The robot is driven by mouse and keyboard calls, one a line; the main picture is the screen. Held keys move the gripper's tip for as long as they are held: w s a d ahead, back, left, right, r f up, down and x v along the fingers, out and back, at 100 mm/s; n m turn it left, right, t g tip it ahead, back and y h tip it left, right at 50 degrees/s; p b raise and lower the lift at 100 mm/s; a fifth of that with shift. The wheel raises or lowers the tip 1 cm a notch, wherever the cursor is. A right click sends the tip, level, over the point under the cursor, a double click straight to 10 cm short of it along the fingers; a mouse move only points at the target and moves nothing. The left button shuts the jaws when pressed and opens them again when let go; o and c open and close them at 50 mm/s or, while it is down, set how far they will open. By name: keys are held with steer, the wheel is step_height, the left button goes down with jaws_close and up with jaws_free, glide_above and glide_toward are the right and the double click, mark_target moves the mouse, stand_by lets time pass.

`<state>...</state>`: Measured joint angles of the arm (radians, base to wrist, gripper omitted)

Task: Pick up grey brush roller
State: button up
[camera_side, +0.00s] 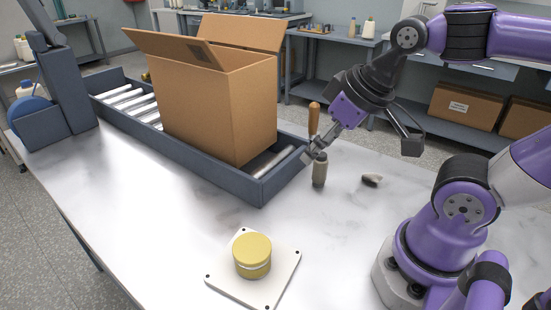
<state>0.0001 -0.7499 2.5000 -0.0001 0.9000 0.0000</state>
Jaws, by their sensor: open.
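A grey-beige upright roller (319,172) stands on the white marbled table, to the right of the conveyor's near corner. A wooden handle (313,118) shows just above it; I cannot tell whether the two are one piece, since my gripper covers the part between. My gripper (314,155) reaches down from the upper right, tilted, with its fingers at the roller's top. It is open. Whether the fingers touch the roller or straddle it is not clear from this view.
A large open cardboard box (215,105) sits on the roller conveyor (262,188) to the left. A yellow round container (252,255) stands on a white plate (266,292) in front. A small dark-and-pale object (372,181) lies right of the roller. The table's left front is clear.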

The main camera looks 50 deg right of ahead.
stand_by(0.3)
steer(key=g, duration=0.5)
glide_above(320, 166)
steer(key=f, duration=0.3)
steer(key=shift+w+d+f, duration=0.15)
steer(key=shift+d+f, duration=0.1)
steer(key=shift+f, duration=0.05)
steer(key=shift+g, duration=0.3)
steer(key=f, duration=0.2)
steer(key=d+f, duration=0.1)
steer(key=f, duration=0.2)
steer(key=shift+w+d+f, duration=0.1)
steer(key=shift+f, duration=0.1)
step_height(320, 166, down, 6)
steer(key=shift+r, duration=0.15)
jaws_close()
